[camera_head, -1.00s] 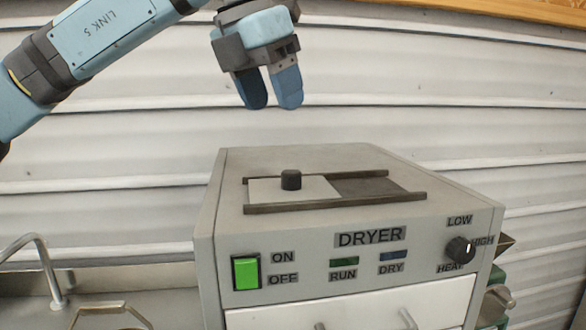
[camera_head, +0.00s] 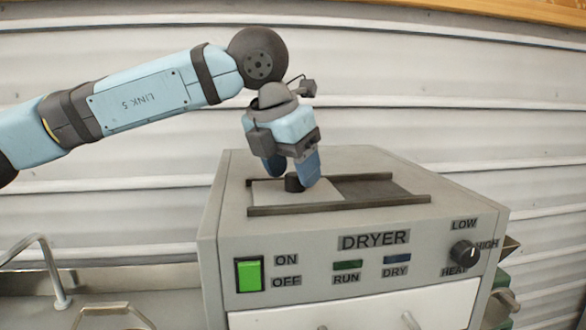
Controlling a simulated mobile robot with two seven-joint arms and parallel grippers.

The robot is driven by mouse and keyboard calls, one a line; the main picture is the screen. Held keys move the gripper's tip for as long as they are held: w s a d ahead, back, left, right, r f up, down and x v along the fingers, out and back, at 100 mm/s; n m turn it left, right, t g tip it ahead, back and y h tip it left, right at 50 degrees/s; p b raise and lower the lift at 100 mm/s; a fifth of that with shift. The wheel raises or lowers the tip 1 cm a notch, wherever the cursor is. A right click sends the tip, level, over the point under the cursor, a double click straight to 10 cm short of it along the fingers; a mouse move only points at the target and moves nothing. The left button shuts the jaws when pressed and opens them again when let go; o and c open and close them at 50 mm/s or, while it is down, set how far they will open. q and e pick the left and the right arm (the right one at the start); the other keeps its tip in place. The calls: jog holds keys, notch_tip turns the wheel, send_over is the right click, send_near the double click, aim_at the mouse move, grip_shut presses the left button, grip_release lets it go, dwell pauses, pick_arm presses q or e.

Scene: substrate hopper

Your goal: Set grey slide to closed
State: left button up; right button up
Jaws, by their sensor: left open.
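The grey slide (camera_head: 318,197) is a flat light plate between two dark rails (camera_head: 340,205) on top of the dryer (camera_head: 225,215). It sits at the left end of the rails, and the dark area (camera_head: 375,189) to its right is uncovered. A black knob (camera_head: 293,184) stands on the plate. My left gripper (camera_head: 291,172) is open and points down, with its blue fingertips at the knob, one on each side in the picture. I cannot tell whether they touch it. The fingers hide part of the knob and the plate. My right gripper is not in view.
The dryer front has a green switch (camera_head: 249,274), a heat dial (camera_head: 465,253) and a white drawer (camera_head: 370,310). A metal tap (camera_head: 50,268) and sink stand at the left. A ribbed wall (camera_head: 450,120) is close behind. The space above the dryer's right side is clear.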

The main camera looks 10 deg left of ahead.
pick_arm(q)
jog(key=shift+w+f, duration=0.1)
jog(key=shift+f, duration=0.2)
grip_shut()
jog(key=w+d, duration=0.1)
jog(key=d, duration=0.3)
jog(key=w+d, duration=0.2)
jog(key=d, duration=0.2)
jog(key=w+d+b, duration=0.1)
jog(key=w+d, duration=0.1)
jog(key=d, duration=0.2)
jog(key=shift+r, duration=0.1)
jog(key=shift+s+a, duration=0.1)
